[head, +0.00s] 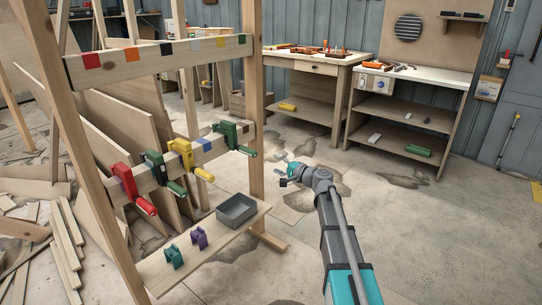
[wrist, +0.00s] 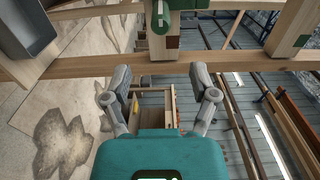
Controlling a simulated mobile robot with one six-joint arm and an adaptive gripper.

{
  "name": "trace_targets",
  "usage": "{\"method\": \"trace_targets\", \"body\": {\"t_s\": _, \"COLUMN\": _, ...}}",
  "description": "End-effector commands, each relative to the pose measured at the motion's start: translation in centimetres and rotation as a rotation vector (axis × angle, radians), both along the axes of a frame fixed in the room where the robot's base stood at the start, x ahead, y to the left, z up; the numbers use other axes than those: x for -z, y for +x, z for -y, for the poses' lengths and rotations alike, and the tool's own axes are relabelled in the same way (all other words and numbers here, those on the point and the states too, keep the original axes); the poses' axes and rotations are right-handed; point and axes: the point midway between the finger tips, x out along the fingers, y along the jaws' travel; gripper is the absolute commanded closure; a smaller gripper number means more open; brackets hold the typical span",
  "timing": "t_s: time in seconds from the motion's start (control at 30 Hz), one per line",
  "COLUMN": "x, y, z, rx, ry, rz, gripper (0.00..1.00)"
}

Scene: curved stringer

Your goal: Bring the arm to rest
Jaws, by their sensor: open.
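My arm reaches up from the bottom of the head view, right of a wooden rack (head: 258,110). My gripper (head: 284,180) is at its far end, pointing left toward the rack and small in this view. In the wrist view my gripper (wrist: 161,85) has its two grey fingers spread apart. Nothing is held between them; the far background shows through the gap. A green clamp (wrist: 161,20) on the rack's beam is at the top of the wrist view, beyond the fingertips and apart from them.
Red, green and yellow clamps (head: 181,155) hang on the rack's middle rail. Its lower shelf carries a grey bin (head: 237,211), a blue-green clamp (head: 174,257) and a purple clamp (head: 199,239). Workbenches (head: 420,80) stand at the back. Floor right of my arm is clear.

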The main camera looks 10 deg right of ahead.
Motion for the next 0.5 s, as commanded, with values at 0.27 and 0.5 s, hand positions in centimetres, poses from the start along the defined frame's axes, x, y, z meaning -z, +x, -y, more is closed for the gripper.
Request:
{"method": "trace_targets", "body": {"t_s": 0.27, "x": 1.8, "y": -2.7, "z": -1.7, "rx": -0.061, "ry": -0.118, "rz": -0.019, "gripper": 0.25}}
{"method": "trace_targets", "body": {"t_s": 0.5, "x": 6.0, "y": -8.4, "z": -4.3, "rx": -0.193, "ry": -0.374, "rz": -0.078, "gripper": 0.25}}
